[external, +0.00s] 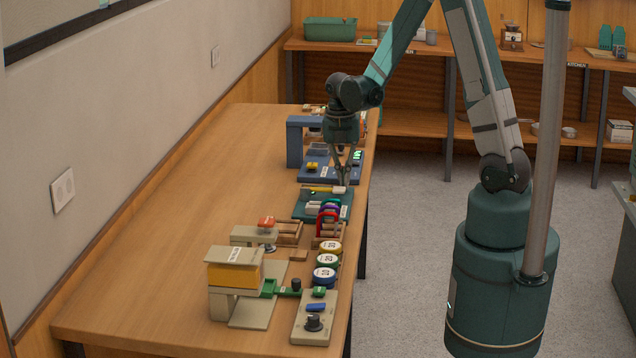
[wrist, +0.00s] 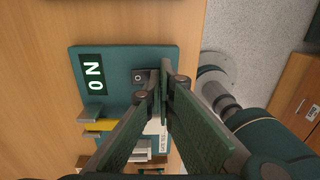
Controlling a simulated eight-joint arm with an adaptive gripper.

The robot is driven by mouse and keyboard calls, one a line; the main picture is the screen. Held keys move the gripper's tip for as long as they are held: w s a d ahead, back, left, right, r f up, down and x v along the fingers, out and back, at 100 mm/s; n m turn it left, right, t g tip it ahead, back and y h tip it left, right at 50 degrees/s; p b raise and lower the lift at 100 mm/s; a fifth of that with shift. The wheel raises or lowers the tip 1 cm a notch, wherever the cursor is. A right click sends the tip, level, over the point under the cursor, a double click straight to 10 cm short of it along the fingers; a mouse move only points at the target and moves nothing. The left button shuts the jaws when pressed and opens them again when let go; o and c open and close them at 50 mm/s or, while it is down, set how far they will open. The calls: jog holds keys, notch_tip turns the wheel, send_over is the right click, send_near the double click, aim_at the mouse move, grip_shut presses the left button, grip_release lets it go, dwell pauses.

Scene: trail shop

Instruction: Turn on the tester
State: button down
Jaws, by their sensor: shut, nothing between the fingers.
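A small grey switch part (wrist: 139,77) sits at the fingertips, partly hidden. A yellow bar (wrist: 99,125) and a white labelled part (wrist: 155,128) lie lower on the board. In the external view the teal board (external: 300,212) lies near the bench's right edge. My gripper (external: 341,181) points down over its far side, shut and empty; in the wrist view my gripper (wrist: 164,75) is beside the switch. Contact cannot be told.
A blue device (external: 294,146) with a lit green display stands behind the board.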

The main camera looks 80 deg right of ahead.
jog(key=shift+w+r, duration=0.2)
jog(key=shift+w, duration=0.3)
jog(key=shift+r, duration=0.15)
jog(key=shift+s+r+p, duration=0.15)
jog(key=shift+r+p, duration=0.4)
jog(key=shift+r, duration=0.45)
jog(key=shift+s+r+p, duration=0.15)
jog(key=shift+r+p, duration=0.35)
jog(key=shift+r, duration=0.45)
notch_tip(320, 180, up, 10)
jog(key=s, duration=0.1)
jog(key=shift+s+f, duration=0.15)
jog(key=shift+s, duration=0.1)
jog(key=shift+a, duration=0.1)
